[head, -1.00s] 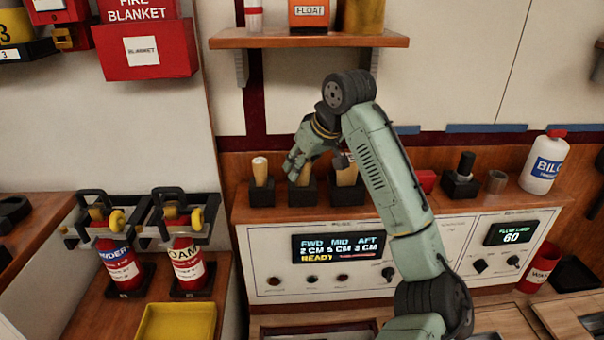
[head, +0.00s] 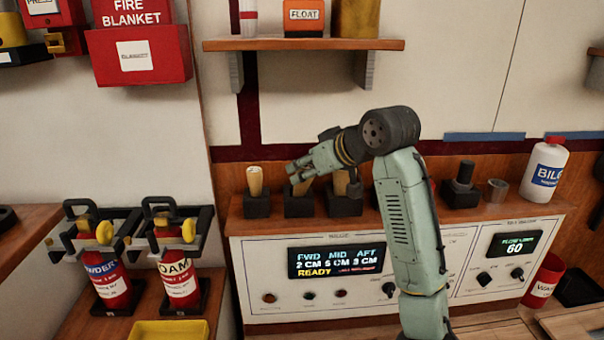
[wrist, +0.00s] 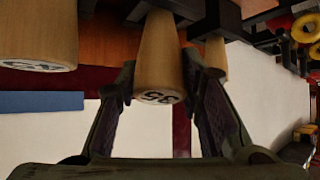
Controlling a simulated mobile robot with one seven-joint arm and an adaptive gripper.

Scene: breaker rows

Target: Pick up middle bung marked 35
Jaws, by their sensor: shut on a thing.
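The middle bung, a pale wooden taper (head: 301,187), stands upright in the middle black block (head: 299,205) on the wooden ledge. In the wrist view, which is upside down, its end face reads 35 (wrist: 160,50). My gripper (head: 294,176) has its fingers on both sides of this bung near its top, shut on it; the fingers also show in the wrist view (wrist: 160,92). In the wrist view the bung's lower end still meets the black block. The gripper partly hides the bung in the head view.
A similar bung (head: 255,181) stands to the left and another (head: 341,183) to the right, both close to my fingers. A display panel (head: 335,261) is below the ledge. A shelf (head: 300,44) is above. A black-knobbed block (head: 461,186) stands further right.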

